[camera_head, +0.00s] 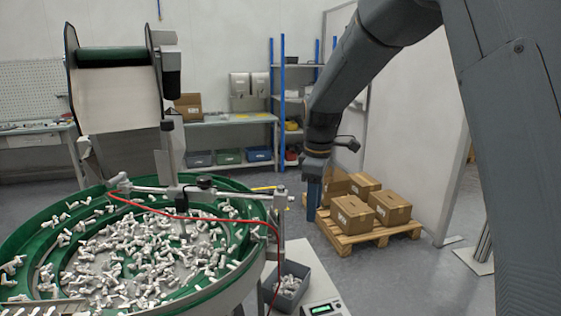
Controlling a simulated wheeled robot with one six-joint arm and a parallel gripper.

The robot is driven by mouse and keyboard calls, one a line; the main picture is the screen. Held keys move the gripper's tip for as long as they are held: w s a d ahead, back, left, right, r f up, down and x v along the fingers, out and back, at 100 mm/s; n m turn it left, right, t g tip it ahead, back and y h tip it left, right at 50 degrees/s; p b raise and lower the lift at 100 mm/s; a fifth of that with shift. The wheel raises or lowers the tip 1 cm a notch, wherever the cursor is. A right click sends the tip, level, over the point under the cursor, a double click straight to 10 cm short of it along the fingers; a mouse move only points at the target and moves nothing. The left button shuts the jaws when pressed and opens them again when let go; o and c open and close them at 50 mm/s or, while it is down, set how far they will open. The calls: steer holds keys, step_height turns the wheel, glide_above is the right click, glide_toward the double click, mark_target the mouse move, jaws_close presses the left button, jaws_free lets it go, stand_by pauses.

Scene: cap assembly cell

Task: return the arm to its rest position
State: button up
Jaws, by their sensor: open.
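My gripper (312,196) hangs from my arm right of the picture's middle, with its blue-grey fingers pointing down. It is open, and nothing shows between its fingers. It is seen in front of the left side of a wooden pallet with cardboard boxes and does not appear to touch anything. My arm comes down to it from the upper right.
A round green feeder bowl (22,247) full of white caps fills the lower left, with a rail and red cable at its rim. A grey bin (290,302) of white parts stands beside it. Boxes (352,214) sit on a pallet (345,243). Shelves (297,92) stand behind.

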steer(key=s+d+f+m, duration=0.3)
steer(key=s+m, duration=0.1)
steer(key=s, duration=0.4)
steer(key=s+d+f+m, duration=0.3)
steer(key=s+d+m, duration=0.1)
steer(key=s, duration=0.3)
steer(key=s+d+f+m, duration=0.3)
steer(key=s+m, duration=0.3)
steer(key=s, duration=0.2)
steer(key=shift+s+d+f+t+b, duration=0.25)
steer(key=shift+s+d+t+b, duration=0.05)
steer(key=shift+s+t, duration=0.1)
